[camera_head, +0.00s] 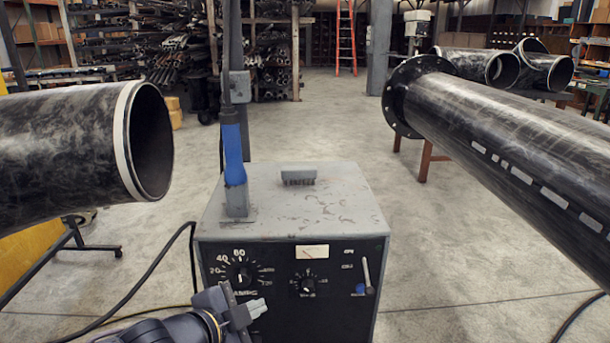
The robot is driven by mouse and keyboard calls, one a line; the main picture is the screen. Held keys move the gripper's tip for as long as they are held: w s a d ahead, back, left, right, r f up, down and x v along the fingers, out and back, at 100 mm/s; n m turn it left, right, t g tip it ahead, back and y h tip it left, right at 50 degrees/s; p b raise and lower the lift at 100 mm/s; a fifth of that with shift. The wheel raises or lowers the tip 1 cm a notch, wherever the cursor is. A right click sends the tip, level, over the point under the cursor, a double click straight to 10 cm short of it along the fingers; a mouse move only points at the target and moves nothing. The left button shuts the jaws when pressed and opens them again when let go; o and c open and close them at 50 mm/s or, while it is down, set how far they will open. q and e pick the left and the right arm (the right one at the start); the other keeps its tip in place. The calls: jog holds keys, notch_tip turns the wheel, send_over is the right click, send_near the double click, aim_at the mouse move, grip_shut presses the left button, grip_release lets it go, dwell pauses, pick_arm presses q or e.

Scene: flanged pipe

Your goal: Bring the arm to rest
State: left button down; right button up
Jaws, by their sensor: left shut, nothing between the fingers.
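My left arm comes in at the bottom left of the head view. Its gripper (254,308) is shut and empty, in front of the lower part of the machine's black control panel. I cannot tell whether it touches the panel. The grey machine box (340,210) stands in the middle, with dials, a small meter (312,252) and a switch lever (368,276) on its front. A blue-handled tool (233,150) stands upright in a holder on the left of its top. My right gripper is not in view.
A large black pipe (60,150) with a pale end ring juts in from the left. A long black pipe (510,140) with a round flange (400,95) runs along the right. Black cables lie on the floor at left and lower right. Concrete floor (320,120) behind the machine is clear.

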pick_arm(q)
jog(key=s+a+f+n+g+y, duration=0.2)
jog(key=s+a+f+n+y, duration=0.15)
jog(key=s+a+n, duration=0.65)
jog(key=s+a+f+n+g, duration=0.2)
jog(key=s+n+g, duration=0.1)
jog(key=s+n, duration=0.55)
notch_tip(320, 180, up, 19)
jog(key=m+p, duration=0.1)
jog(key=p, duration=1.7)
jog(key=shift+f+h+p, duration=0.2)
jog(key=shift+h+p, duration=0.15)
jog(key=shift+a, duration=0.1)
